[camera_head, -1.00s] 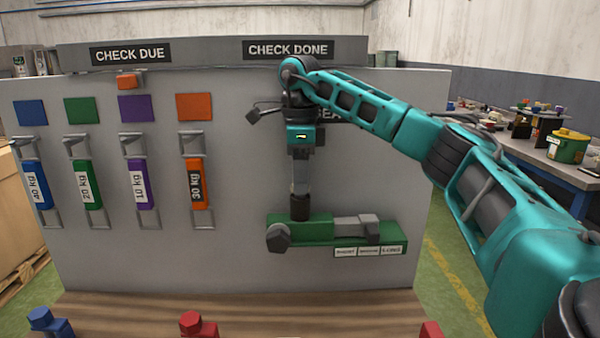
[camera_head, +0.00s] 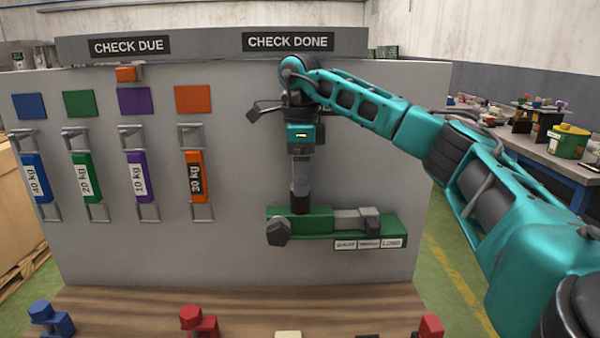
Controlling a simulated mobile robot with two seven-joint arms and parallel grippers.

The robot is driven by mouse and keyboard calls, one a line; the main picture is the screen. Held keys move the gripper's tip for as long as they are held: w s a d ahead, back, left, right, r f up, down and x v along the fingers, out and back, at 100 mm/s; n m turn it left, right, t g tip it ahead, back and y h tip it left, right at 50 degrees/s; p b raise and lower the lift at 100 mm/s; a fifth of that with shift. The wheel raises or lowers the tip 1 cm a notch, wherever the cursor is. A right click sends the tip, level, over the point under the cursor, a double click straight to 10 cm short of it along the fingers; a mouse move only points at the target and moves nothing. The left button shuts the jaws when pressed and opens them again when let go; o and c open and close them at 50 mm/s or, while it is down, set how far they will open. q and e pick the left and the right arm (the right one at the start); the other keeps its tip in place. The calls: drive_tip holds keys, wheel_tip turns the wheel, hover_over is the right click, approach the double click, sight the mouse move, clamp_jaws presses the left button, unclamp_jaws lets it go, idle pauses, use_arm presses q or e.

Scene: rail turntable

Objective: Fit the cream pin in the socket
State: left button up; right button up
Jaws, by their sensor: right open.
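A cream piece (camera_head: 288,334) shows at the bottom edge, on the wooden bench top. It is mostly cut off, so I cannot tell whether it is the pin. I cannot make out which thing is the socket. My right gripper (camera_head: 300,207) points down in front of the grey board, at the green fixture (camera_head: 318,224). It is open, though its fingers are hard to make out, and I cannot tell whether it touches the fixture. The fixture carries a dark knob and a grey block, with small white labels below. My left gripper is out of view.
The grey board (camera_head: 110,240) holds several coloured weights on brackets at the left. A blue piece (camera_head: 50,320), a red piece (camera_head: 199,321) and another red piece (camera_head: 430,327) stand along the wooden bench top (camera_head: 240,297). A cluttered table (camera_head: 560,172) is behind at right.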

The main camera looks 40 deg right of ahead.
wheel_tip(320, 180, up, 7)
drive_tip(key=shift+f+p, duration=0.1)
drive_tip(key=shift+p, duration=0.65)
drive_tip(key=shift+r, duration=0.4)
drive_tip(key=shift+s+f, duration=0.1)
